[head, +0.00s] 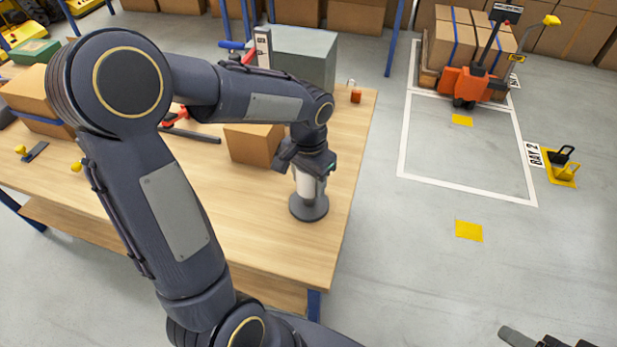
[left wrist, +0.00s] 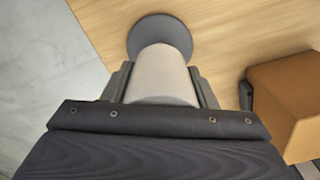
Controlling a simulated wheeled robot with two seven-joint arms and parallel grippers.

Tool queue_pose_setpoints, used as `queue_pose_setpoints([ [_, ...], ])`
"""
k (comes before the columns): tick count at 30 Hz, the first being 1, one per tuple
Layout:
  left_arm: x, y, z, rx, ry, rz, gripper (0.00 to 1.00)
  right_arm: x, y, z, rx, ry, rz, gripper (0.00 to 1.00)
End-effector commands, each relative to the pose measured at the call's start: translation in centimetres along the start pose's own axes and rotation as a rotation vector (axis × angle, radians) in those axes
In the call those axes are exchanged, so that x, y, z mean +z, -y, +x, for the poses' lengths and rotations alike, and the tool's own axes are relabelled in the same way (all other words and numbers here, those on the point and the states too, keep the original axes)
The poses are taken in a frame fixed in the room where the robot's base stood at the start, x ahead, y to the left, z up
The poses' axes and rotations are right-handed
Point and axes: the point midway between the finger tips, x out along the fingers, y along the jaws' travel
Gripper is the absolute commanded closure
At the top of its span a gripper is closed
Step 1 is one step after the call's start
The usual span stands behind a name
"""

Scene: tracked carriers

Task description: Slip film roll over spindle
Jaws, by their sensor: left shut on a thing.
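The pale film roll (head: 306,186) is upright in my left gripper (head: 307,167), near the table's right edge. The fingers are shut on its sides, and the roll also shows between them in the left wrist view (left wrist: 162,76). Directly beneath is the spindle's dark round base (head: 309,208), which shows beyond the roll in the left wrist view (left wrist: 160,33). The spindle's post is hidden, so I cannot tell how far the roll is around it. Dark parts of my right gripper (head: 548,341) show at the bottom right edge, cut off.
A brown box (head: 253,144) stands on the wooden table (head: 275,235), left of the spindle. A grey box (head: 303,57) and a small orange item (head: 355,95) are behind. Open floor lies right of the table, with an orange pallet truck (head: 470,84) further back.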

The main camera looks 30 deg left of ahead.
Motion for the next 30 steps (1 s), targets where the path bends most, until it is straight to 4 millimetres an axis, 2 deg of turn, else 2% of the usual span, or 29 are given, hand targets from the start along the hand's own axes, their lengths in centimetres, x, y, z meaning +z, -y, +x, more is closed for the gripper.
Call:
queue_pose_setpoints([
  [8, -0.01, 0.0, 0.12, 0.0, 0.0, 0.0, 0.73, 0.04, -0.03, 0.07, 0.0, 0.0, 0.0, 0.44],
  [9, 0.0, -0.01, 0.12, 0.0, 0.0, 0.0, 0.44, 0.04, -0.03, 0.07, 0.0, 0.0, 0.0, 0.44],
  [14, 0.0, -0.01, 0.12, 0.0, 0.0, 0.0, 0.23, 0.04, -0.03, 0.07, 0.0, 0.0, 0.0, 0.44],
  [20, 0.0, -0.01, 0.12, 0.0, 0.0, 0.0, 0.22, 0.04, -0.04, 0.07, 0.0, 0.0, 0.0, 0.44],
  [25, 0.01, -0.01, 0.14, 0.0, 0.001, 0.0, 0.0, 0.04, -0.04, 0.08, 0.0, 0.0, 0.0, 0.44],
  [30, 0.01, -0.01, 0.13, 0.0, 0.0, 0.0, 0.0, 0.04, -0.04, 0.08, 0.0, 0.0, 0.0, 0.44],
])
